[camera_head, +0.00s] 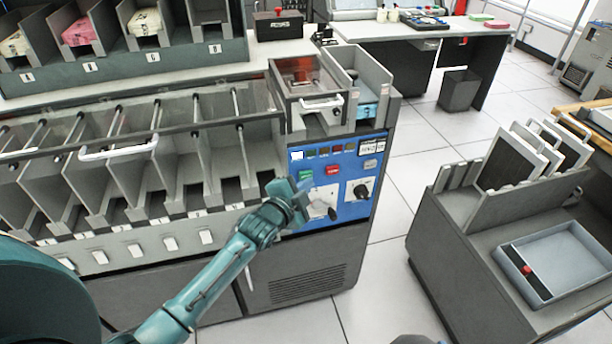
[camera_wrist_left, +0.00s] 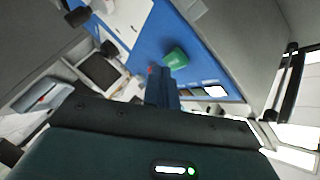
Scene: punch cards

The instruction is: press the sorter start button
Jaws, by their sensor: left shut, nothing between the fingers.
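The sorter's blue control panel (camera_head: 352,205) faces me at the machine's right end. A green button (camera_head: 305,174) sits on its upper left part, with a red button (camera_head: 332,170) to its right. The green button also shows large in the left wrist view (camera_wrist_left: 176,58), just beyond the fingertips. My left gripper (camera_head: 298,200) is shut and empty in front of the panel, just below and left of the green button in the head view. Its closed fingers show in the left wrist view (camera_wrist_left: 161,84). I cannot tell whether they touch the panel. My right gripper is out of view.
Dark knobs (camera_head: 361,190) sit low on the panel, with a row of small coloured lamps (camera_head: 323,153) above the buttons. Open sorter pockets (camera_head: 130,180) run to the left. A grey cart (camera_head: 470,235) with a tray (camera_head: 560,262) stands right, across a clear tiled floor strip.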

